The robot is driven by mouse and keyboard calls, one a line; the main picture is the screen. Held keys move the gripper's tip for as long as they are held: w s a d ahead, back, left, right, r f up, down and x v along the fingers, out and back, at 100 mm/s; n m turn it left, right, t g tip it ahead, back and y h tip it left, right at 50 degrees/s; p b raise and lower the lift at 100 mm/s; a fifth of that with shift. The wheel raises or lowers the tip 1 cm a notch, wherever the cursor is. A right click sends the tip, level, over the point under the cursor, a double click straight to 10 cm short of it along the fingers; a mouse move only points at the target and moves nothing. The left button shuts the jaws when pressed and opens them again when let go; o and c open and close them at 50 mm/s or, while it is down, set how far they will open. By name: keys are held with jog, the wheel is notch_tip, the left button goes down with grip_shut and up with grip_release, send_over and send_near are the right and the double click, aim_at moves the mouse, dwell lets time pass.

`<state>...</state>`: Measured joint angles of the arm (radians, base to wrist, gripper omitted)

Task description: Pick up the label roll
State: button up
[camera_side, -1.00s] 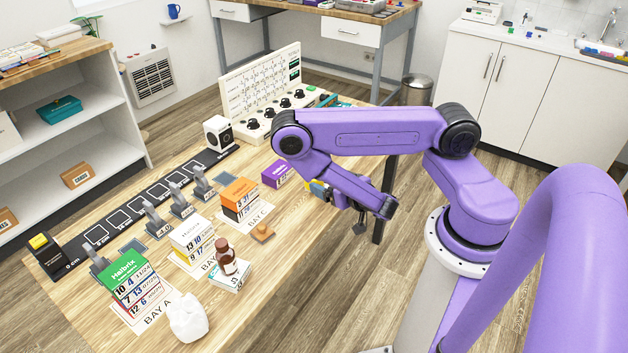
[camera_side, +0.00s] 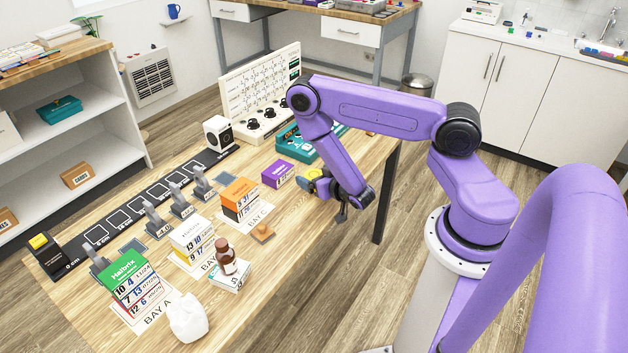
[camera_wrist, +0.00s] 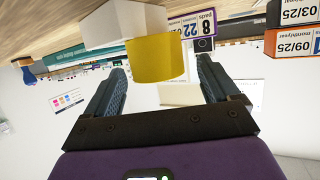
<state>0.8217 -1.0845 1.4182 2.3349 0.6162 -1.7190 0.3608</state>
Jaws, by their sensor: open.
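A yellow round thing (camera_wrist: 157,60), which looks like the label roll, stands ahead of my gripper (camera_wrist: 161,68) in the wrist view. It lies across the gap between the fingertips, and I cannot tell whether it is between them or just beyond. The fingers are apart and hold nothing that I can see. In the side view a small yellow thing (camera_side: 315,174) shows at the table's right edge, partly hidden by my arm.
A white block (camera_wrist: 124,25) is close to the yellow thing in the wrist view. A purple box (camera_side: 277,174) stands left of it in the side view, with a teal device (camera_side: 293,146) behind. Orange boxes (camera_side: 240,198) and a wooden stamp (camera_side: 263,232) are further left.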

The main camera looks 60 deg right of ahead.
aim_at(314, 175)
jog(key=shift+x, duration=1.7)
jog(key=c, duration=1.2)
notch_tip(314, 175, up, 9)
jog(key=shift+r, duration=0.15)
jog(key=shift+d, duration=0.3)
jog(key=shift+d+f, duration=0.4)
jog(key=shift+f, duration=1.1)
jog(key=shift+d+f, duration=0.45)
jog(key=shift+f, duration=1.1)
jog(key=shift+d+f, duration=0.4)
jog(key=shift+f, duration=1.1)
